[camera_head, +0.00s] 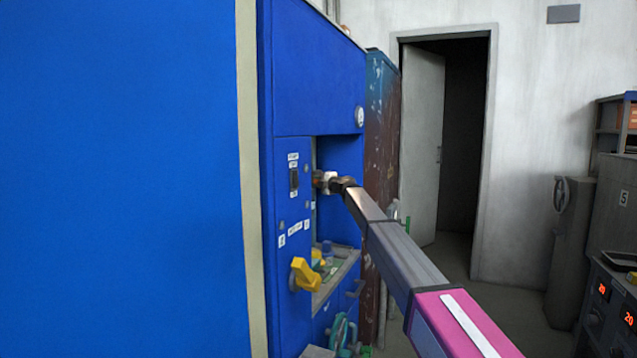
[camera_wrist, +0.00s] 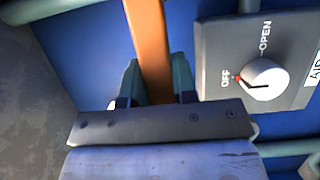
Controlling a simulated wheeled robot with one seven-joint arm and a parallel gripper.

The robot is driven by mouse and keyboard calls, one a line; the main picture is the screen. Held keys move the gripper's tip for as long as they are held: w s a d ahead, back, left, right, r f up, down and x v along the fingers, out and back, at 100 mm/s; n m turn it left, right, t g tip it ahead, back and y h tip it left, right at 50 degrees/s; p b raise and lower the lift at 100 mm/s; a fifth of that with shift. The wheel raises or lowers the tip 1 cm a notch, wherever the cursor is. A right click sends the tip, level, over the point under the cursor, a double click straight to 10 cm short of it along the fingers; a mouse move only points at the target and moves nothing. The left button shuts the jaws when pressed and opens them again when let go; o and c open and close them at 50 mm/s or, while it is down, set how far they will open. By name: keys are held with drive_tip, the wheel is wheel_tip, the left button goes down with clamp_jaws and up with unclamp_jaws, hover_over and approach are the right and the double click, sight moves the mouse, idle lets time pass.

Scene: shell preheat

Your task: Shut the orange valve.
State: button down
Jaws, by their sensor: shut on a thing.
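The orange valve handle (camera_wrist: 148,40) shows in the wrist view as a flat orange bar running up from between my fingers to the top edge. My gripper (camera_wrist: 156,82) is shut on it, with one dark green finger on each side. The lower end of the bar is hidden behind the gripper body, and the valve's body is not clear. In the head view my gripper (camera_head: 325,182) is at the recess in the blue cabinet's face, and the handle cannot be made out clearly there.
A grey box with a white knob (camera_wrist: 265,79) marked OFF and OPEN sits close right of my fingers; its red mark is by OFF. The blue cabinet (camera_head: 315,75) carries a yellow handle (camera_head: 305,274) below my arm.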

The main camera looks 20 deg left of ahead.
drive_tip(key=shift+f, duration=0.1)
drive_tip(key=c, duration=0.9)
unclamp_jaws()
drive_tip(key=shift+d, duration=0.1)
drive_tip(key=v, duration=1)
drive_tip(key=shift+s+d, duration=0.2)
drive_tip(key=shift+d, duration=0.1)
